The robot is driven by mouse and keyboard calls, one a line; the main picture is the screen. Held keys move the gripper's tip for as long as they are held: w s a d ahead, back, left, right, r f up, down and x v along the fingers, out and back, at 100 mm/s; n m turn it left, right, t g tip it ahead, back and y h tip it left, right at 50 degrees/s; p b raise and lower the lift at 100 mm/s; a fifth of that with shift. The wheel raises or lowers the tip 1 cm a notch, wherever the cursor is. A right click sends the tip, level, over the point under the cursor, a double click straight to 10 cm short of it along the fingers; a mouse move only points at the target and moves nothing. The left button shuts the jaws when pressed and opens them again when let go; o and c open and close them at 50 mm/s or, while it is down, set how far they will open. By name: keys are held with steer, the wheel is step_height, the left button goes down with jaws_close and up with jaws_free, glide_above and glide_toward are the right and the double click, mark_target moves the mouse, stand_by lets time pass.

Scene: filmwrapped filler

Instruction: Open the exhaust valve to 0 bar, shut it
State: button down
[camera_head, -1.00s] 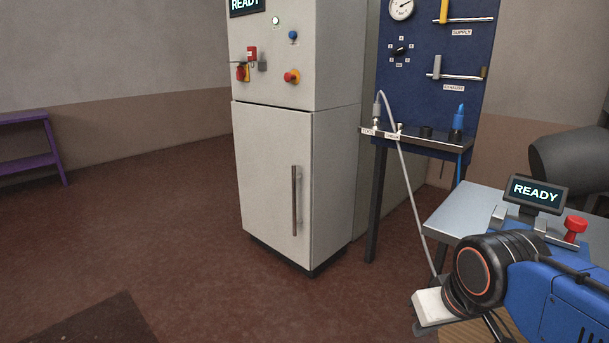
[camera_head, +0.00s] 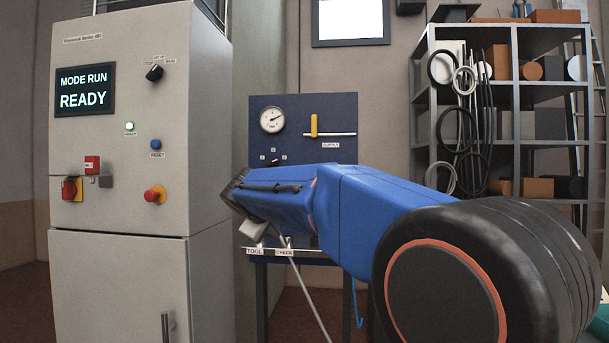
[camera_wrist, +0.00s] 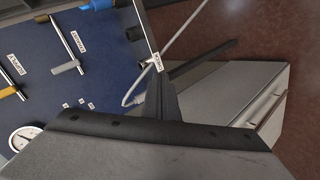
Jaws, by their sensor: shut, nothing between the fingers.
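The exhaust valve shows in the wrist view as a grey lever (camera_wrist: 65,67) set crosswise on its pale pipe, with the EXHAUST label (camera_wrist: 78,42) beside it on the blue panel. In the head view my blue arm hides it. The pressure gauge (camera_head: 272,120) is on the same panel, its needle pointing up and right; the figures are too small to read. It also shows in the wrist view (camera_wrist: 22,138). My gripper (camera_wrist: 161,84) is shut and empty, apart from the valve. In the head view its fingers are hidden.
The supply valve has a yellow handle (camera_head: 314,126), upright across its pipe. A shelf edge labelled TOOL and CHECK (camera_head: 270,251) runs below the panel, with a grey hose (camera_head: 308,293) hanging there. A grey cabinet (camera_head: 120,120) reading READY stands left. Storage racks (camera_head: 515,140) stand right.

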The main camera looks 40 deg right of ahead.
steer(key=w+d+r+n+t+h, duration=0.1)
steer(key=w+d+r+h, duration=0.3)
steer(key=w+d+r, duration=0.5)
steer(key=w+d+r+n+h, duration=0.25)
steer(key=w+d+r, duration=0.45)
steer(key=w+d, duration=0.6)
steer(key=d, duration=0.9)
steer(key=shift+d+r+m+h, duration=0.25)
steer(key=shift+d+m+h, duration=0.1)
steer(key=shift+d, duration=0.05)
steer(key=shift+s+d+r+m, duration=0.2)
steer(key=shift+s+m, duration=0.1)
steer(key=shift+m, duration=0.3)
steer(key=s+d+f+m+t+y, duration=0.1)
steer(key=s+d+m+y, duration=0.3)
steer(key=m, duration=0.8)
steer(key=shift+s+d+f+m+t, duration=0.35)
steer(key=shift+s+d, duration=0.25)
steer(key=shift+s, duration=0.45)
steer(key=shift+f, duration=0.1)
